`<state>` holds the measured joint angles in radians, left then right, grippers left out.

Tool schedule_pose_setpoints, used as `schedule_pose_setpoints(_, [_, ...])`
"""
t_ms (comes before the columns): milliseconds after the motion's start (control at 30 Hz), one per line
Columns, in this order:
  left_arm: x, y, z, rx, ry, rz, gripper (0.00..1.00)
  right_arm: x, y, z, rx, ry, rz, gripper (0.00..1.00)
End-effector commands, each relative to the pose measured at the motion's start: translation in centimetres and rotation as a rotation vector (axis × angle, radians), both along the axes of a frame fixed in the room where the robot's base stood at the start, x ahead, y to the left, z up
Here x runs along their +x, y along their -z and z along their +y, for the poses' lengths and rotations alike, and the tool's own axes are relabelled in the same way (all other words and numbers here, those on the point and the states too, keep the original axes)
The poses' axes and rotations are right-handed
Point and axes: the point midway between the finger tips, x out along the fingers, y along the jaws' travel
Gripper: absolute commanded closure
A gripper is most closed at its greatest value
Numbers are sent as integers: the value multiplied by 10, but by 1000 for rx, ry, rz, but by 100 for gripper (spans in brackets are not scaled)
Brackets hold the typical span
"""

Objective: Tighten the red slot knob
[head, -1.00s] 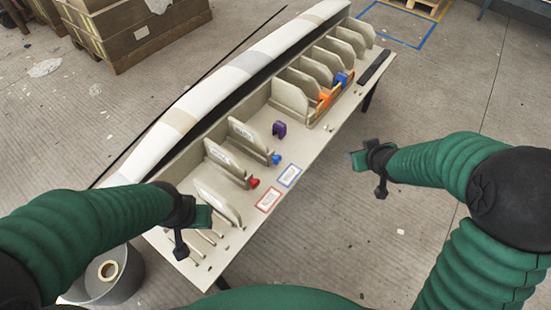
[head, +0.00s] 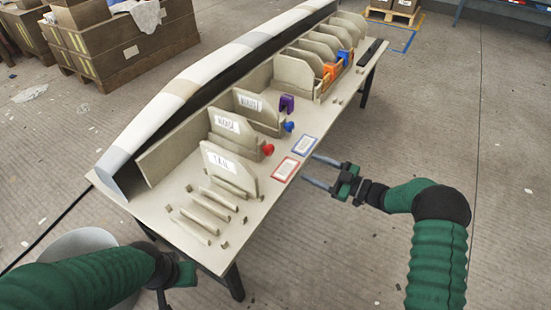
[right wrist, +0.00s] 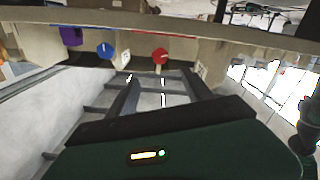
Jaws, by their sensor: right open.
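The red slot knob (head: 268,150) sticks out from the front end of a mould slot on the table, in the head view. In the right wrist view the red knob (right wrist: 160,56) is ahead, near the picture's middle, with a pale slot mark on its face. My right gripper (head: 312,170) is open and empty at the table's right edge, right of the red knob and apart from it. Its fingers point left toward the table. My left gripper (head: 180,274) is low at the table's near left corner; its jaws are not clear.
A blue knob (head: 289,126) sits just beyond the red one, with a purple clamp (head: 287,103) behind it. Red-framed (head: 286,169) and blue-framed (head: 304,146) cards lie on the table's front strip. Upright mould plates (head: 229,171) stand along the table. Floor is free at the right.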

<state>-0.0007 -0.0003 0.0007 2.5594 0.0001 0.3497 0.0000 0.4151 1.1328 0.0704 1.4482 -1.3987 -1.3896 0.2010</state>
Motion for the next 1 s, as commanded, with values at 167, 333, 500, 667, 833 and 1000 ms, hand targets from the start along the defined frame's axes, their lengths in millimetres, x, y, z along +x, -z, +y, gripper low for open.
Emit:
schedule_pose_setpoints(167, [0, 26, 1, 0, -2, 1, 64, 26, 7, 37, 2, -3, -3, 41])
schedule_pose_setpoints(333, [-1, 46, 1, 0, -1, 1, 64, 53, 7, 72, 5, -2, -3, 41])
schedule_pose_setpoints(500, [-1, 62, 1, 0, -1, 1, 64, 75, 5, 102, 4, 1, -2, 41])
schedule_pose_setpoints(667, [0, 68, 1, 0, -1, 1, 64, 85, 1, 116, 3, 1, -1, 41])
schedule_pose_setpoints(833, [-1, 67, 1, 0, -1, 1, 64, 87, -1, 117, 3, 3, 1, 41])
schedule_pose_setpoints(1000, [0, 67, 1, 0, -1, 1, 64, 87, -1, 117, 3, 3, 1, 49])
